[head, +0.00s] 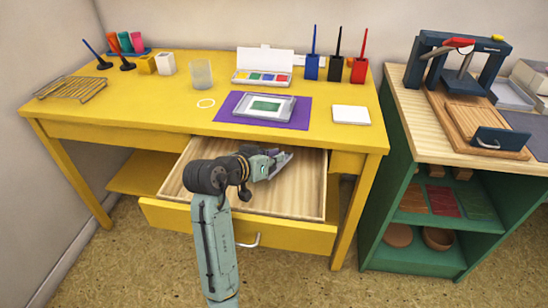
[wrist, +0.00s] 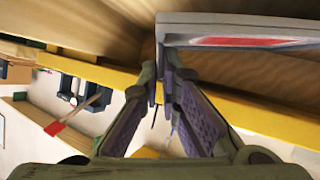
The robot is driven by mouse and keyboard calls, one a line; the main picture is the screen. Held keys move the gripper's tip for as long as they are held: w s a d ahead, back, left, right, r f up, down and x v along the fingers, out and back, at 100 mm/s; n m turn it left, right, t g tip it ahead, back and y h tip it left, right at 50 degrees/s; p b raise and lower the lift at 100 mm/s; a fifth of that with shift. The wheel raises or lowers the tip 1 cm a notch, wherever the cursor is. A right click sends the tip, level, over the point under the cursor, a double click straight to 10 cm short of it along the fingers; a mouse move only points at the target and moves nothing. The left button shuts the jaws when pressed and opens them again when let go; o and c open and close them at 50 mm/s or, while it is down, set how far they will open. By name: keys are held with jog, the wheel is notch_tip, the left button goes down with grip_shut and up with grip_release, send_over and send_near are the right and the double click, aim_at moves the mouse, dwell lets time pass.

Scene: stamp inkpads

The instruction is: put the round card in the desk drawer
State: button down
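My gripper (head: 270,166) is inside the open desk drawer (head: 312,205), low over its wooden floor. In the wrist view its fingers (wrist: 160,75) are close together at the corner of a grey frame with a red panel (wrist: 245,31) and appear shut on it. Only part of this frame shows; in the head view it is a small grey shape (head: 283,160) at the fingertips, tilted. It looks rectangular. A thin white ring (head: 205,103) lies on the yellow desk (head: 180,116); it is the only round, flat thing I see there.
A purple mat (head: 298,119) holds a grey frame with a green panel (head: 265,106). A white square card (head: 351,115) lies to its right. A paint box (head: 262,77), a wire rack (head: 70,89) and a glass (head: 201,74) also stand on the desk. A green shelf (head: 420,245) stands at right.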

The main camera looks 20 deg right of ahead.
jog(key=c, duration=1.8)
grip_release()
jog(key=shift+f, duration=0.1)
jog(key=shift+a+r, duration=0.15)
jog(key=shift+r, duration=0.2)
jog(key=v, duration=1.1)
jog(key=shift+s+a+r, duration=0.15)
jog(key=shift+s+a, duration=0.05)
jog(key=shift+a, duration=0.05)
